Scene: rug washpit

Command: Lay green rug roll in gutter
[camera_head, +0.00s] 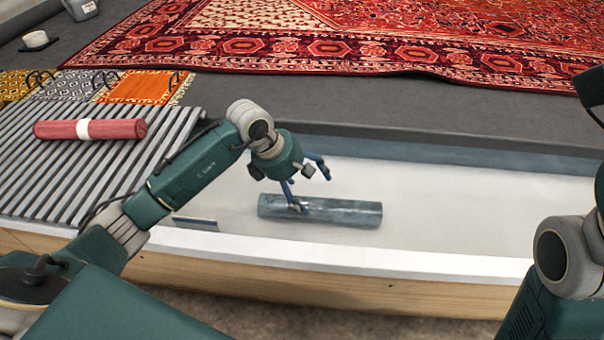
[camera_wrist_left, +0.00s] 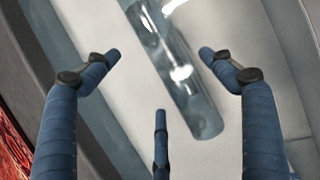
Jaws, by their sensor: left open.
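A grey-blue, glossy, glassy-looking roll (camera_head: 350,213) lies on its side on the white floor of the gutter (camera_head: 455,215). It is the only roll I see there, and its colour looks more blue-grey than green. My left gripper (camera_head: 310,190) is open over the roll's left half, with one finger overlapping the roll in the head view. In the left wrist view, the roll (camera_wrist_left: 180,75) runs diagonally between the spread fingers of the gripper (camera_wrist_left: 160,72). Its upper end is cut off there. I cannot tell whether a finger touches it. My right gripper is out of view.
A red roll with a white band (camera_head: 112,129) lies on the slatted rack (camera_head: 60,170) at left. A wooden-sided white rim (camera_head: 330,260) borders the gutter in front. A patterned red rug (camera_head: 380,50) covers the floor behind. The gutter's right part looks clear.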

